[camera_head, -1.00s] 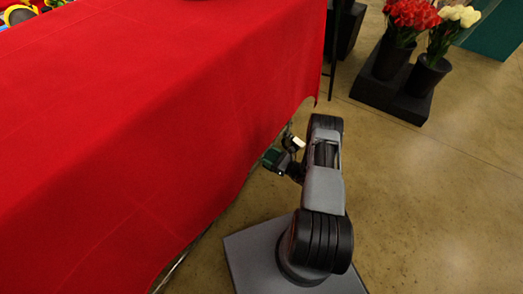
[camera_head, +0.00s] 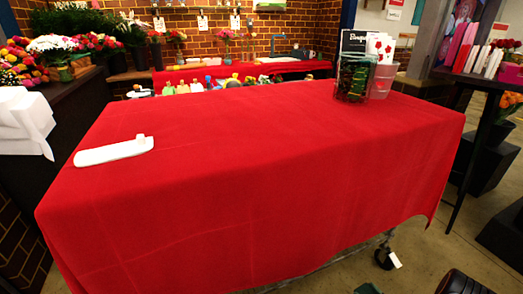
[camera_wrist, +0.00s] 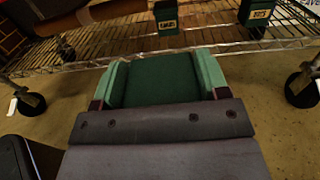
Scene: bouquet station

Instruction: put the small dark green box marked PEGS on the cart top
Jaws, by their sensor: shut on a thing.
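My gripper (camera_wrist: 160,68) is shut on a dark green box (camera_wrist: 157,85) in the wrist view, with a green-padded finger at each side. No marking shows on the face turned to me. The held box is low, in front of the wire lower shelf (camera_wrist: 130,52) of a wheeled cart. In the head view, the cart top (camera_head: 250,150) is covered by a red cloth and is broad and mostly bare. A dark green bit at the bottom edge may be the box; my gripper is otherwise cut off there.
Two green boxes with unreadable labels, left (camera_wrist: 167,17) and right (camera_wrist: 257,14), stand on the lower shelf. A white object (camera_head: 115,151) lies at the cart top's left. A dark container (camera_head: 352,82) and a clear cup (camera_head: 383,82) stand at its back right. The middle is clear.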

